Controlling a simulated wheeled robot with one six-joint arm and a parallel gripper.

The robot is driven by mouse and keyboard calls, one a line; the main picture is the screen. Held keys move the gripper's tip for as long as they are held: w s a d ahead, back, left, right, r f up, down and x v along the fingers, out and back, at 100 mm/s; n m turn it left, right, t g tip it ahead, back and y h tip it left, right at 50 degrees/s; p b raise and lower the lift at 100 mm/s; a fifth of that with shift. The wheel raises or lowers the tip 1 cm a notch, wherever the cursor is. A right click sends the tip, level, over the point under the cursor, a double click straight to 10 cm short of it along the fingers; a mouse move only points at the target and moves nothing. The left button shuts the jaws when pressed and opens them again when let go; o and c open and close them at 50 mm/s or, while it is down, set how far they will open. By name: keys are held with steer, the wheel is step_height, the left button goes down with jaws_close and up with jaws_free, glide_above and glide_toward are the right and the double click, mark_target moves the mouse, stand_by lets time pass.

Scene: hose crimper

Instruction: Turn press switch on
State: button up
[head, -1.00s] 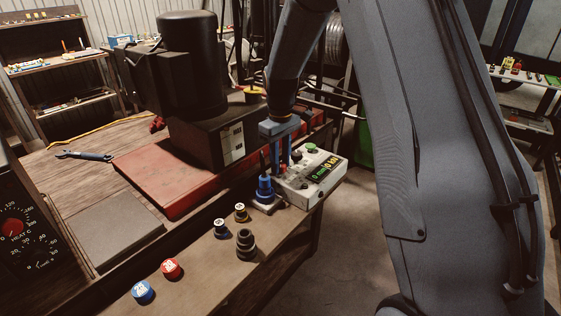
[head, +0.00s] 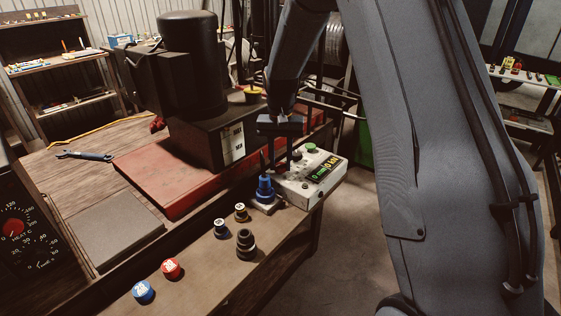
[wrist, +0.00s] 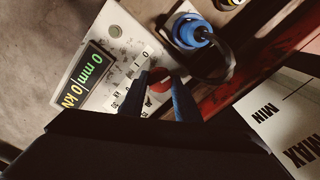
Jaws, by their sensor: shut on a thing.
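The white control box (head: 325,162) stands at the bench's right end, with a green button and a display reading 0 mm and 0 kN. In the wrist view the box (wrist: 112,25) shows a red switch knob (wrist: 159,83) beside small 0 and 1 marks. My gripper (wrist: 160,74) is shut on this knob, with one finger on each side. In the head view my gripper (head: 282,168) points down at the box's left part and hides the knob. The exact angle of the knob cannot be told.
A blue plug (head: 264,190) with a cable stands close left of the box. The red press base (head: 150,175) lies behind. Small caps, including a red one (head: 171,268) and a blue one (head: 143,291), sit along the bench's front edge.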

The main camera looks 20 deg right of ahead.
mark_target(280, 164)
steer(key=m, duration=0.6)
steer(key=shift+r+m, duration=0.1)
steer(key=shift+m, duration=0.2)
stand_by(0.5)
steer(key=o, duration=1)
steer(key=shift+o, duration=0.2)
steer(key=shift+r+b, duration=1.15)
steer(key=shift+r, duration=2.75)
